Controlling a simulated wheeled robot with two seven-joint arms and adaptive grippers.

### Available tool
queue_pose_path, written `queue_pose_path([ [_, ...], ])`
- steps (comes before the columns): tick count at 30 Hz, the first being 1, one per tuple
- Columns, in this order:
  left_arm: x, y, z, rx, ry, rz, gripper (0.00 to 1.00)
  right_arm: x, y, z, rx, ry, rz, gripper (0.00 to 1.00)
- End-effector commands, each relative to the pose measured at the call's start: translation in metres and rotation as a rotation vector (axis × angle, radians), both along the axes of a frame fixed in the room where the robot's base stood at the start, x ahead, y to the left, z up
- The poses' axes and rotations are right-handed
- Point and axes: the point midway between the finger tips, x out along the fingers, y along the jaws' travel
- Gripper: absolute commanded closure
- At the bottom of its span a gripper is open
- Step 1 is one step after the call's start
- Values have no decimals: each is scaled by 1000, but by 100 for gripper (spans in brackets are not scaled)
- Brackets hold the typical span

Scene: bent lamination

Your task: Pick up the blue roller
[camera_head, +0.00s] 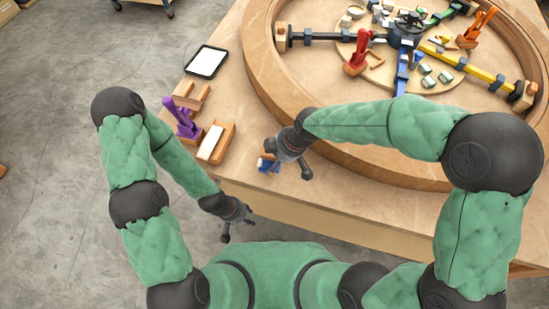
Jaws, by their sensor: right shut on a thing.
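The blue roller (268,166) is a small blue piece with some wood colour on it, at the front edge of the table in the head view. My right gripper (288,160) is shut on it, and the gripper partly hides it. I cannot tell whether the roller touches the tabletop. My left gripper (237,227) is lower and to the left, off the table's front edge. Its fingers look apart, with nothing between them.
The wooden table (330,198) carries a large curved wooden ring (262,60) with a dark hub (405,28) and coloured arms. A purple tool (184,122), wooden holders (215,142) and a white-faced tablet (206,62) lie left. Open floor lies further left.

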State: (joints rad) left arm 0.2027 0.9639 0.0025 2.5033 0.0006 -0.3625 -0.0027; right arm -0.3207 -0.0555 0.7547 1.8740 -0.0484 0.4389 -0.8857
Motion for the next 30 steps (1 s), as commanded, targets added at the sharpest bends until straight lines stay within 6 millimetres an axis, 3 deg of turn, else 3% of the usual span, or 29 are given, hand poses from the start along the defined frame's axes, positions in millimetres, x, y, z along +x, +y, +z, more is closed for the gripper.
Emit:
queue_pose_path([
  [9,0,0,32,0,0,0,60,-51,-2,71,2,-7,3,88],
  [18,0,0,48,0,0,0,60,-114,-4,94,2,-4,3,88],
  [24,0,0,54,0,0,0,60,-134,-5,102,1,-2,1,88],
  [30,0,0,54,0,0,0,60,-140,-5,103,1,-1,0,88],
])
